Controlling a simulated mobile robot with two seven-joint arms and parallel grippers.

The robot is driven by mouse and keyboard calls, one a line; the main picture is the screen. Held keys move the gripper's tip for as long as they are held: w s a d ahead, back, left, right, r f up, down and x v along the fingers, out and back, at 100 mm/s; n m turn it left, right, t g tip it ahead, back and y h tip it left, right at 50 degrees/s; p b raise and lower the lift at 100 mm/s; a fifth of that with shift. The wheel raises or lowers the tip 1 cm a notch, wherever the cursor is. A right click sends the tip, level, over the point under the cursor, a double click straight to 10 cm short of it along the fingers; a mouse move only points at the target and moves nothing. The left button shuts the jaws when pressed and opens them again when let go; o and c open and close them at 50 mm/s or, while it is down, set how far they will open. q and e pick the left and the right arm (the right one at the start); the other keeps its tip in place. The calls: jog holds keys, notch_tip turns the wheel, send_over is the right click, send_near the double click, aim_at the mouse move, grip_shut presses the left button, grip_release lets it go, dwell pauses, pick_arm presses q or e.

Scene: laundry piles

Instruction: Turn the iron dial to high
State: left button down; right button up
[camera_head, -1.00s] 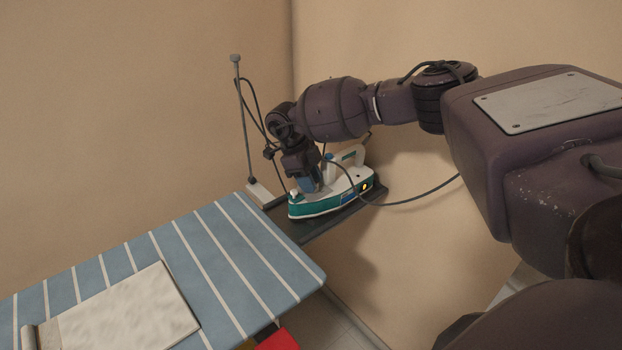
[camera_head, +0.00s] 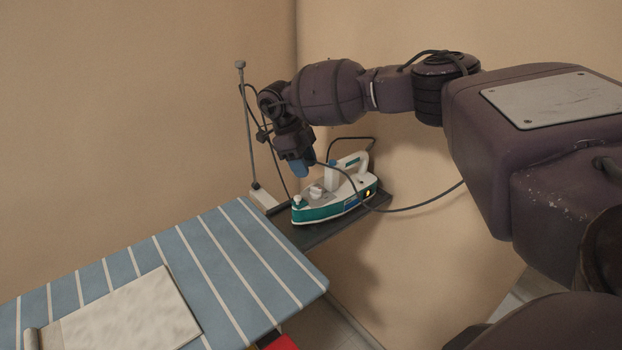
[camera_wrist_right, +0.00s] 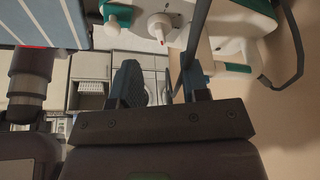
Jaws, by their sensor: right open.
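The white and teal iron (camera_head: 335,204) rests on a dark shelf (camera_head: 310,236) at the end of the ironing board. Its whitish dial (camera_head: 317,191) shows on top, in front of the handle. In the right wrist view the dial (camera_wrist_right: 160,24) has a small red mark pointing toward the bottom of the picture; I cannot read a setting there. An amber light (camera_head: 367,195) glows at the iron's rear. My right gripper (camera_head: 300,167) is open and empty, above the dial and apart from it. My left gripper is not in view.
The blue striped ironing board (camera_head: 235,245) fills the lower left, with a pale folded cloth (camera_head: 130,310) on it. A thin upright pole (camera_head: 246,125) stands behind the shelf. The iron's dark cord (camera_head: 420,205) runs right beneath my right arm. Walls close in behind.

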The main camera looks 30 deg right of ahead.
jog(key=shift+v, duration=2.2)
